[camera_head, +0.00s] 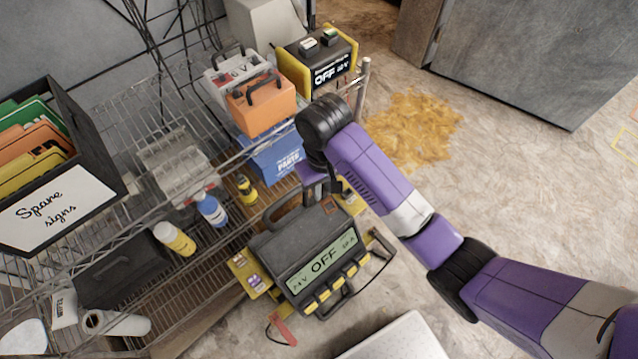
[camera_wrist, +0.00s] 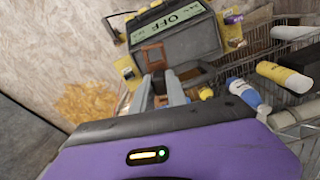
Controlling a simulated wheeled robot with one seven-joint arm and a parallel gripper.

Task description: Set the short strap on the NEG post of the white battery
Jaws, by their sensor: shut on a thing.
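My gripper (camera_wrist: 158,82) is shut on a small copper-brown piece (camera_wrist: 153,57), which looks like the short strap; it shows at the fingertips in the wrist view. The charger's display reads OFF. A white battery (camera_head: 226,82) with a dark handle stands on the rack, beside an orange battery (camera_head: 262,104), up and left of my gripper. I cannot make out its NEG post.
A black-and-yellow unit (camera_head: 322,62) reading OFF stands behind. Bottles, including a blue one (camera_head: 211,210), stand on the wire rack. A sign box (camera_head: 60,190) is at left. Floor at right is open, with an orange-brown stain (camera_head: 415,125).

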